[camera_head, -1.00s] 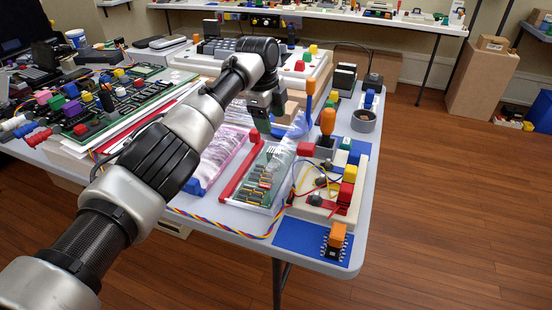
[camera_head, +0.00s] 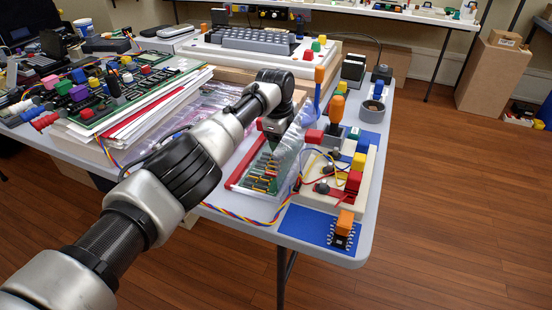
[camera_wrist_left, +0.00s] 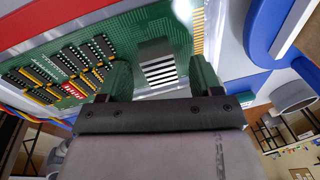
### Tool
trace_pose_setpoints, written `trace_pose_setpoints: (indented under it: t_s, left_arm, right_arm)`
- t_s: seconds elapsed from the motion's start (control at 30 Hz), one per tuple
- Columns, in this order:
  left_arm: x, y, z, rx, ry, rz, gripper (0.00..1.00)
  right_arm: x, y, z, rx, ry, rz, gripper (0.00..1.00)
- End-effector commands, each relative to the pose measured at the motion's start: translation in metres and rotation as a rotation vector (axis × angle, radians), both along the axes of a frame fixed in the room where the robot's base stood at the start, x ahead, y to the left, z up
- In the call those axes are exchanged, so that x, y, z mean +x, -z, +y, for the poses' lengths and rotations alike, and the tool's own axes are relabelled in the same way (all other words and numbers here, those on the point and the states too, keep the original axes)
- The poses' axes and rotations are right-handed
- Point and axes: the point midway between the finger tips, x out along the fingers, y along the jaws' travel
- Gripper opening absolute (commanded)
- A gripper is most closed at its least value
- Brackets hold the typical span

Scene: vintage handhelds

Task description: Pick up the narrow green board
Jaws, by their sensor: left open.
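The narrow green board (camera_head: 259,178) lies in a shallow pale tray on the table, in the middle of the head view. It carries rows of dark chips and yellow parts. In the left wrist view the green board (camera_wrist_left: 125,40) fills the upper left, with gold edge contacts on its right. My left gripper (camera_head: 272,138) is over the far end of the board and hides part of it. In the left wrist view my left gripper (camera_wrist_left: 160,78) is open, its fingers on either side of a black-and-white striped patch. Whether the fingers touch the board I cannot tell.
A red bar (camera_head: 246,160) runs along the tray's left side. Right of it stand a cream block with wires and a red cube (camera_head: 353,183), and an orange-handled tool (camera_head: 337,108). A large populated circuit board (camera_head: 120,90) lies at left.

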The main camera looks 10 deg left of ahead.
Motion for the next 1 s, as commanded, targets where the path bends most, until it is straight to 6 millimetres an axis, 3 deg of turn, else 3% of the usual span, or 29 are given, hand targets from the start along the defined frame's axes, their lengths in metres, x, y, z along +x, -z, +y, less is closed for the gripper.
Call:
trace_pose_setpoints:
  t_s: [0.17,0.53,1.0]
  left_arm:
    - [0.0002,-0.0007,0.0001,0.000,0.000,-0.001,0.63]
    - [0.0003,-0.0009,0.0002,0.000,0.000,-0.001,0.07]
    - [0.0002,-0.0017,0.0000,-0.001,0.001,-0.002,0.06]
  right_arm:
    - [-0.0002,-0.0001,-0.0001,0.000,0.000,0.001,0.49]
    - [-0.0001,0.0000,0.0002,0.000,0.000,0.001,0.49]
    - [0.0004,-0.0007,0.0005,0.001,-0.001,-0.004,0.49]
